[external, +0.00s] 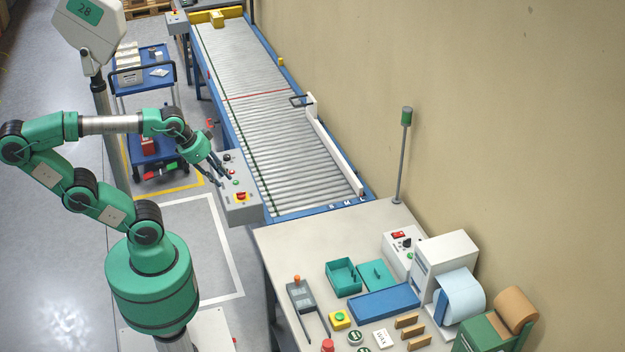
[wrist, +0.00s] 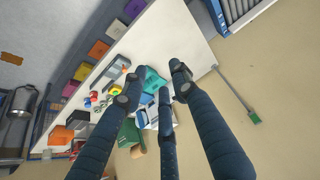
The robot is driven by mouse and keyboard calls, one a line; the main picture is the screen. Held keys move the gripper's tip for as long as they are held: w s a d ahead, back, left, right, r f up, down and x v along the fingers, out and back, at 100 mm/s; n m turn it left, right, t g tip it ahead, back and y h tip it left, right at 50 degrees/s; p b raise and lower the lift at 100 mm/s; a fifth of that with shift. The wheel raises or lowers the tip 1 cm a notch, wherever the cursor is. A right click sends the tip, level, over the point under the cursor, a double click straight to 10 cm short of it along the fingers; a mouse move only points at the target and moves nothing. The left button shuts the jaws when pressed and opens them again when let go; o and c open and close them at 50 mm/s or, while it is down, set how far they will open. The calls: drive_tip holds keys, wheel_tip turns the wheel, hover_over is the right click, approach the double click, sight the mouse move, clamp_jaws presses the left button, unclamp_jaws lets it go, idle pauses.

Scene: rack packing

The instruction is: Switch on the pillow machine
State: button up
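A white machine with a roll of pale blue film (external: 460,291), which looks like the pillow machine (external: 440,248), stands at the back right of the packing table. A white control box (external: 396,255) beside it carries a red rocker switch (external: 398,235) and a dark knob. I cannot tell the switch's position. My gripper (external: 221,178) is raised near the grey conveyor control panel, well left of the machine. In the wrist view its three dark fingers (wrist: 157,84) are spread and empty. They partly hide the machine there.
The roller conveyor (external: 260,110) is empty. A blue cart (external: 147,105) stands left.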

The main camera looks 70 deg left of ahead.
drive_tip(key=shift+w+r, duration=0.15)
clamp_jaws()
drive_tip(key=w+d+r+g+p, duration=0.1)
drive_tip(key=w+d+r+p, duration=0.1)
drive_tip(key=w, duration=0.9)
drive_tip(key=w+d+r+p, duration=0.2)
drive_tip(key=w, duration=0.9)
drive_tip(key=w+d+r+g+p, duration=0.1)
drive_tip(key=w+d+r+p, duration=0.15)
drive_tip(key=w, duration=0.95)
drive_tip(key=w+d+f+p, duration=0.2)
drive_tip(key=w+d+f, duration=0.1)
drive_tip(key=w+f, duration=0.4)
drive_tip(key=w+d+f+p, duration=0.2)
drive_tip(key=w+d+f, duration=0.2)
drive_tip(key=w+f, duration=0.3)
drive_tip(key=w+d+f+p, duration=0.2)
drive_tip(key=w+f, duration=0.5)
drive_tip(key=w, duration=0.4)
drive_tip(key=shift+w+d+f+g, duration=0.3)
drive_tip(key=shift+d+f+g, duration=0.1)
drive_tip(key=shift+d, duration=0.35)
